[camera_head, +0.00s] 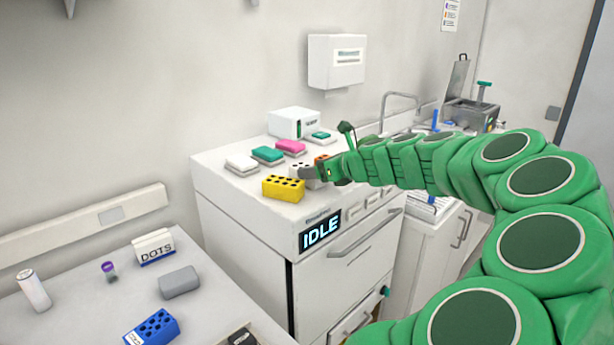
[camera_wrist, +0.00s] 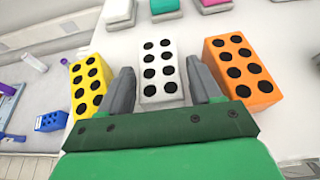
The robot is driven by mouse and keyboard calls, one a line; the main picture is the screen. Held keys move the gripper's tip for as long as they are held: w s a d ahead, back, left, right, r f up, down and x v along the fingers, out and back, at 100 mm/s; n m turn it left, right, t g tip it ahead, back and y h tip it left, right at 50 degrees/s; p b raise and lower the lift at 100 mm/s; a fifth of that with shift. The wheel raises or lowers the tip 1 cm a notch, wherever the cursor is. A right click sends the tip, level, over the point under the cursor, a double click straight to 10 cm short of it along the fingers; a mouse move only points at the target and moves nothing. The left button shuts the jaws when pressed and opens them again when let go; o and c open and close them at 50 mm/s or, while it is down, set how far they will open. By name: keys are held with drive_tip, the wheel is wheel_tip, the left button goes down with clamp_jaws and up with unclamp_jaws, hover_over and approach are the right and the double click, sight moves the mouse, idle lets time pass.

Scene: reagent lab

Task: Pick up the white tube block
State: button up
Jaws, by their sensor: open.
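The white tube block (camera_wrist: 160,75) has two rows of dark holes. It stands on the bench top between a yellow block and an orange block. In the wrist view my gripper (camera_wrist: 163,84) is open, with one grey finger on each side of the near part of the white block. Whether the fingers touch it cannot be told. In the head view the white block (camera_head: 297,170) is partly hidden behind my gripper (camera_head: 313,172).
The yellow block (camera_wrist: 86,85) is close on the left and the orange block (camera_wrist: 240,72) close on the right. White, teal and pink (camera_head: 290,146) items lie behind. A white box (camera_head: 294,122) stands at the back. The bench front shows an IDLE display (camera_head: 320,232).

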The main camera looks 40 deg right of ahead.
drive_tip(key=shift+x, duration=1.7)
drive_tip(key=shift+c, duration=0.2)
drive_tip(key=c, duration=0.8)
